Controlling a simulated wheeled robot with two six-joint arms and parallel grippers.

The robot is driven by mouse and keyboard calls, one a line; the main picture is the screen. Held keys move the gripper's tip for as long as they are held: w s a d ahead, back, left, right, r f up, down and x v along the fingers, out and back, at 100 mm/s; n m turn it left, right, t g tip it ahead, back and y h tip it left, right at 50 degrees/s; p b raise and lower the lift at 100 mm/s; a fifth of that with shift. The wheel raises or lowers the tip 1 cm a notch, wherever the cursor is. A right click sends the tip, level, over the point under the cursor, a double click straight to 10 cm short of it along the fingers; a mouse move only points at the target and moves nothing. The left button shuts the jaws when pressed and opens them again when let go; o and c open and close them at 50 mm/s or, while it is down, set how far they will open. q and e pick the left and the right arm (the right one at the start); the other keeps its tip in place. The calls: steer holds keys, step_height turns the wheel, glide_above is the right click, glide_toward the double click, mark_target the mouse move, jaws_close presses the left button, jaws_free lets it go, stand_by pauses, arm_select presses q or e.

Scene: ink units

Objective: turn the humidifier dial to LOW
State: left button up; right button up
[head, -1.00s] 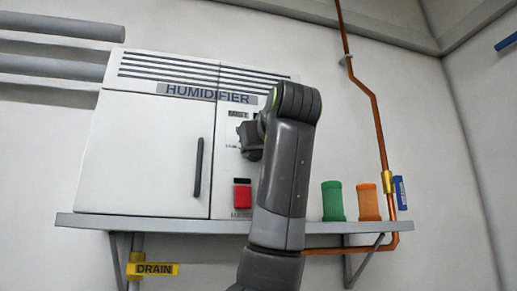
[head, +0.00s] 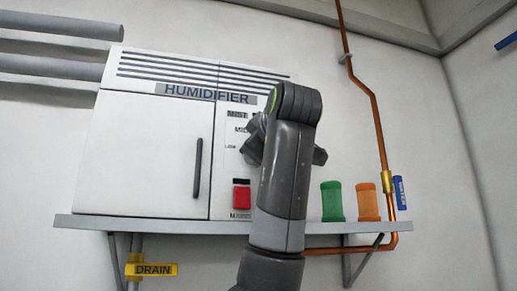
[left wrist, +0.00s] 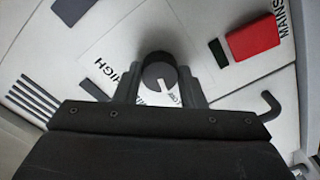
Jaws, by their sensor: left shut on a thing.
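The humidifier (head: 150,150) is a white cabinet on a wall shelf. Its dial (left wrist: 157,69) is a dark round knob between the fingers of my left gripper (left wrist: 160,80), which is shut on it. In the left wrist view the dial's white mark points down and slightly right, toward the partly covered LOW label (left wrist: 173,98). The HIGH label (left wrist: 105,68) lies to the left. In the head view my arm hides the dial, and dark gripper parts show on both sides of it. The LOW and MID labels show left of the arm. My right gripper is not in view.
A red MAINS switch (head: 241,197) sits low on the panel; the door handle (head: 198,168) is left of it. Green (head: 332,202) and orange (head: 368,202) containers stand on the shelf (head: 150,225) to the right, beside a copper pipe (head: 378,130).

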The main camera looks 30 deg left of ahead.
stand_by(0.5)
arm_select(q)
steer(key=o, duration=1)
steer(key=shift+b+v, duration=2.85)
steer(key=shift+v, duration=5.9)
